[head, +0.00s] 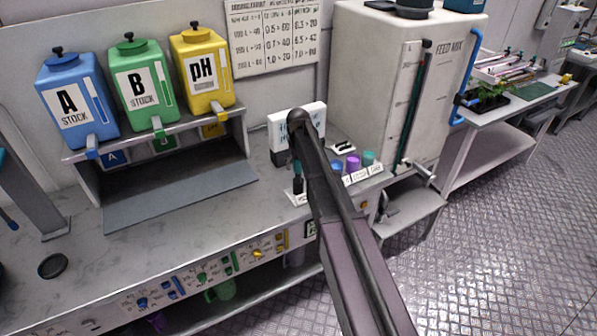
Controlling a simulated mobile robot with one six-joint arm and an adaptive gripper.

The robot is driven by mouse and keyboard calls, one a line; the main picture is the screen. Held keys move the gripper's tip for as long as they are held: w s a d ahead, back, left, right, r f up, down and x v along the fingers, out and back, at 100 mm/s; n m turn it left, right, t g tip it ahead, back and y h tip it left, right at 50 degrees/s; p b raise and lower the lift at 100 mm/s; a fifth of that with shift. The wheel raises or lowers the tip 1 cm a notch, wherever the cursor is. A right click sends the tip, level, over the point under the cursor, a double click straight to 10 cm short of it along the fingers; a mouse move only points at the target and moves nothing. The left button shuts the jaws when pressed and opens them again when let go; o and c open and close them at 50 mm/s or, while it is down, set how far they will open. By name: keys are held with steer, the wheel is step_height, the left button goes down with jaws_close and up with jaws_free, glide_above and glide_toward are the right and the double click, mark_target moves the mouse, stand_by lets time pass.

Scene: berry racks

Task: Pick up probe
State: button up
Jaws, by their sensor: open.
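A slim dark upright item (298,184) with a teal upper part stands on a small white base on the bench, just left of my arm. It may be the probe, but it is too small to be sure. A white meter-like box (283,135) with dark markings stands behind it, partly covered by my arm. My dark arm reaches from the bottom right up to this box. My gripper cannot be made out in the head view. Nothing is seen held.
Blue, green and yellow stock bottles (78,100) stand on a shelf at left. Blue, purple and teal caps (353,163) sit right of my arm. A large feed mix tank (390,80) stands behind them. The bench's left front (120,255) is mostly clear.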

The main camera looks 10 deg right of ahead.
jaws_close()
steer(key=shift+r, duration=0.15)
stand_by(0.4)
step_height(320, 180, up, 10)
steer(key=p, duration=1)
steer(key=shift+f, duration=0.25)
stand_by(0.4)
